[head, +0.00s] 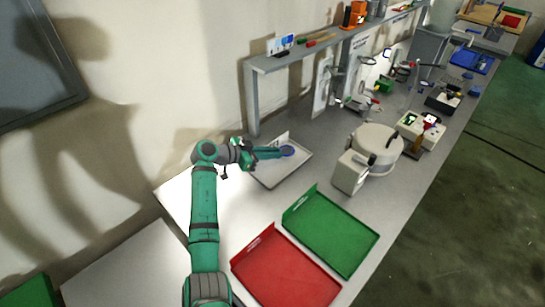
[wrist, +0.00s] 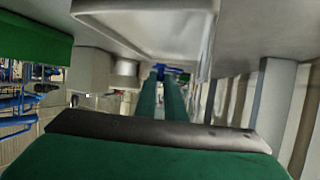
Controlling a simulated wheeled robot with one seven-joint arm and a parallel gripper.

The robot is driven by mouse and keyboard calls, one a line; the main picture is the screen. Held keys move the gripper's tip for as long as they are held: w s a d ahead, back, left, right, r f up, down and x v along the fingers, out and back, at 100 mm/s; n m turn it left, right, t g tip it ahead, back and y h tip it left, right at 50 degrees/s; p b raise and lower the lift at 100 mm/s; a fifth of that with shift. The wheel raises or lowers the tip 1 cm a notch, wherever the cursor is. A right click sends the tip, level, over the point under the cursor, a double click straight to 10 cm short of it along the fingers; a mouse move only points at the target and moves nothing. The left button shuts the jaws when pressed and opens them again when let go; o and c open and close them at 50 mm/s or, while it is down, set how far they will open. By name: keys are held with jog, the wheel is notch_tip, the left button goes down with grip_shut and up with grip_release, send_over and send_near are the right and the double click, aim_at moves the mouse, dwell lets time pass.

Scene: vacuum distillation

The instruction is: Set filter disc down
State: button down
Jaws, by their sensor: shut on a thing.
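My gripper (head: 276,152) reaches right from the arm, its long green fingers level over a shallow white tray. It is shut on the filter disc (head: 288,151), a small blue round piece at the fingertips. In the wrist view the two green fingers run away from the camera to a blue piece (wrist: 172,69) at their ends. The white tray (head: 271,183) lies on the bench below the fingers; its rim also shows at the top of the wrist view (wrist: 140,12). I cannot tell whether the disc touches the tray.
A green tray (head: 331,232) and a red tray (head: 284,272) lie on the bench nearer the front. A white round machine (head: 376,148) stands right of the white tray. A grey shelf (head: 300,58) stands along the wall behind. Lab apparatus crowds the bench's far end.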

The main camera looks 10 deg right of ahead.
aim_at(274, 166)
jog(key=shift+s+d+f, duration=0.1)
jog(key=shift+d+f, duration=0.1)
jog(key=shift+f, duration=0.85)
jog(key=shift+f, duration=0.6)
jog(key=c, duration=1.8)
grip_release()
jog(key=shift+s, duration=0.1)
jog(key=shift+c, duration=0.2)
jog(key=shift+r, duration=0.45)
jog(key=v, duration=1.2)
jog(key=shift+a+r, duration=0.1)
